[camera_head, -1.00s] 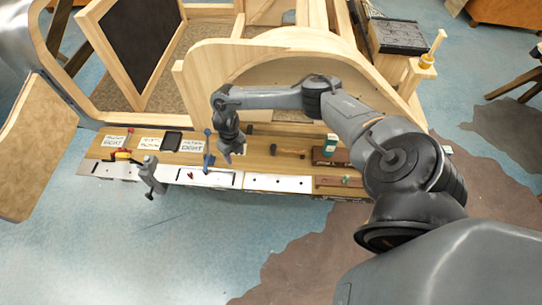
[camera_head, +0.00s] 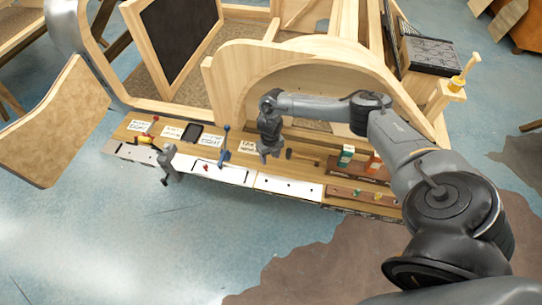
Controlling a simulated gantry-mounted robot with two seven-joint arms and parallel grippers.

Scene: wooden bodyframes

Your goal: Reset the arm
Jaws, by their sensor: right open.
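My right arm comes in from the right and reaches over the wooden workbench shelf. Its gripper (camera_head: 265,157) points down above the shelf, near the white labels and the hammer. It is open, with nothing visible between its fingers. My left gripper and arm are not in view.
Open floor lies in front.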

